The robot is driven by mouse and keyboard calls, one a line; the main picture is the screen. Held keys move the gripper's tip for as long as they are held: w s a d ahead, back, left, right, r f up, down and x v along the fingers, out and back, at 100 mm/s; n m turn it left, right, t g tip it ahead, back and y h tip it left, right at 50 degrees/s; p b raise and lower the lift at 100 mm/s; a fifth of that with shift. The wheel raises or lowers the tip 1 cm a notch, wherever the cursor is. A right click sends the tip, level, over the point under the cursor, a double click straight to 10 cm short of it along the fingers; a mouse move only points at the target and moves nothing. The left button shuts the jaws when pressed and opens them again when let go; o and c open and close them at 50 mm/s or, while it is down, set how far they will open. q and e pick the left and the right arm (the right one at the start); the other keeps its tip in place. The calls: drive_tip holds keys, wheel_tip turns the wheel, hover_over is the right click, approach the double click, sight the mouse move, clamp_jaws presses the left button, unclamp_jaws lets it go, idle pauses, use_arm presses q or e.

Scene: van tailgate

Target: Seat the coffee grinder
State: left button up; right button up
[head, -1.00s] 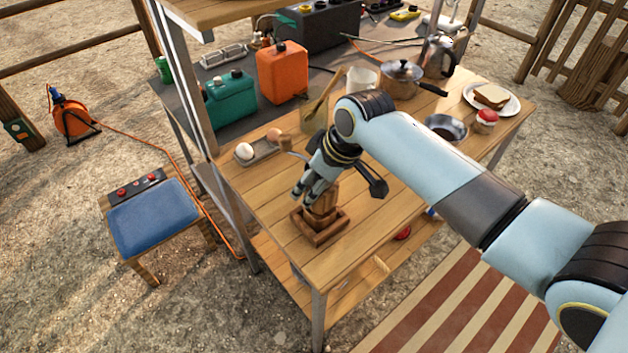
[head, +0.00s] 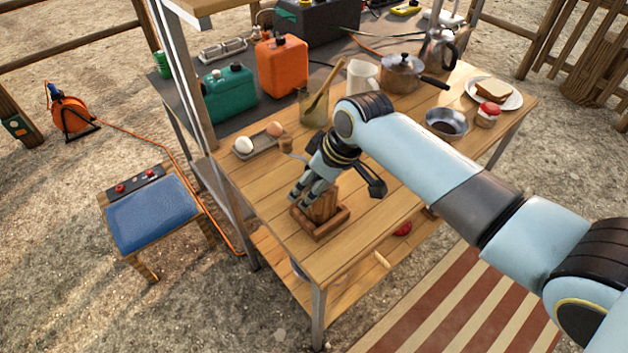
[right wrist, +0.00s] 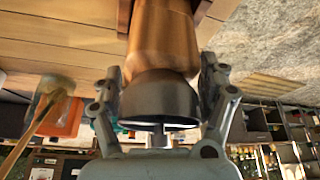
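The coffee grinder (head: 323,206) has a brown wooden body. It stands inside a square wooden frame (head: 333,228) on the table; whether its base is fully down in it I cannot tell. My right gripper (head: 305,197) is around the grinder's upper part, coming from above. In the right wrist view, the two fingers of this gripper (right wrist: 162,85) lie against both sides of the grinder (right wrist: 163,45), by its grey metal collar. The crank's wooden knob (head: 286,145) sticks out beyond the gripper. My left gripper is not in view.
A metal bowl (head: 447,123) and a sandwich plate (head: 510,101) are at right. The table's front left is clear.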

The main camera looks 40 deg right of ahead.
drive_tip(key=shift+o, duration=1.1)
drive_tip(key=v, duration=1.2)
drive_tip(key=shift+s, duration=0.1)
